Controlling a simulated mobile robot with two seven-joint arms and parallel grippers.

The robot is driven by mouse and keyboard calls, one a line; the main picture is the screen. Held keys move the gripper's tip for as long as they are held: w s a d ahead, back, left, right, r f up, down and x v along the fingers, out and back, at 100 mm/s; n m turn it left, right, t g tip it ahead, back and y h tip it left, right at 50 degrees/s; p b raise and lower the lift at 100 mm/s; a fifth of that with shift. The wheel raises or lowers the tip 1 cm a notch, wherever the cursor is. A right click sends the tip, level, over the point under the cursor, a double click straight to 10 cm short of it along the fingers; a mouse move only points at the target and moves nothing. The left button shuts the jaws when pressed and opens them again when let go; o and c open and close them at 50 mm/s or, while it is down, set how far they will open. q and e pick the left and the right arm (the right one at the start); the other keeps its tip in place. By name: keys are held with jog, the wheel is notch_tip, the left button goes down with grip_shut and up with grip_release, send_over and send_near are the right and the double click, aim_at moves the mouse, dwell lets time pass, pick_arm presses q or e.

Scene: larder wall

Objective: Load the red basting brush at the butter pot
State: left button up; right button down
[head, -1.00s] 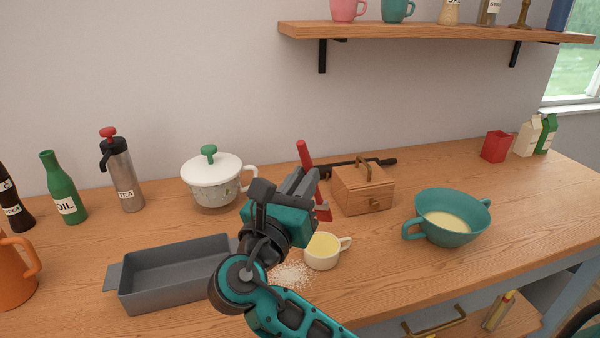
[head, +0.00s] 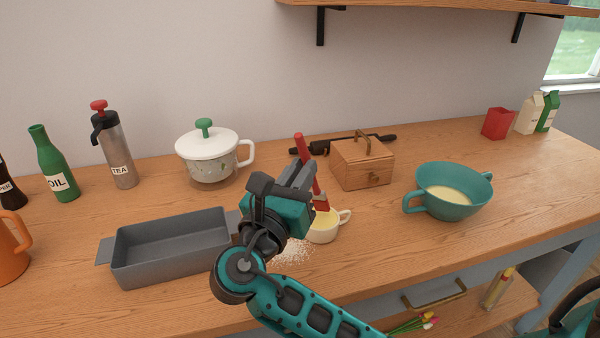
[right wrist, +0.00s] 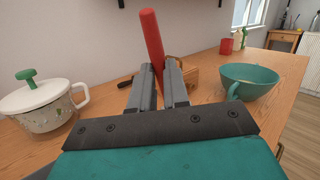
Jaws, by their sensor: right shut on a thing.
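The red basting brush (head: 306,150) is held nearly upright, leaning a little, in my right gripper (head: 303,182). The right wrist view shows the fingers (right wrist: 158,85) closed around its red handle (right wrist: 152,38). The brush's lower end is at the mouth of a small cream cup with yellow butter (head: 325,228), which I take as the butter pot. The fingers partly hide this end, and I cannot tell whether it touches the butter. My left gripper is out of view.
A grey baking tin (head: 170,253) stands left of the pot, with spilled white grains (head: 292,252) between. A teal two-handled bowl (head: 450,200) is right; a lidded white pot (head: 207,160) is back left.

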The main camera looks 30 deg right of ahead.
aim_at(301, 140)
jog(key=shift+f, duration=0.25)
dwell(0.4)
jog(key=shift+f, duration=0.4)
dwell(0.6)
notch_tip(301, 140, up, 3)
jog(key=p, duration=0.3)
jog(key=shift+f, duration=0.2)
jog(key=shift+r, duration=2.2)
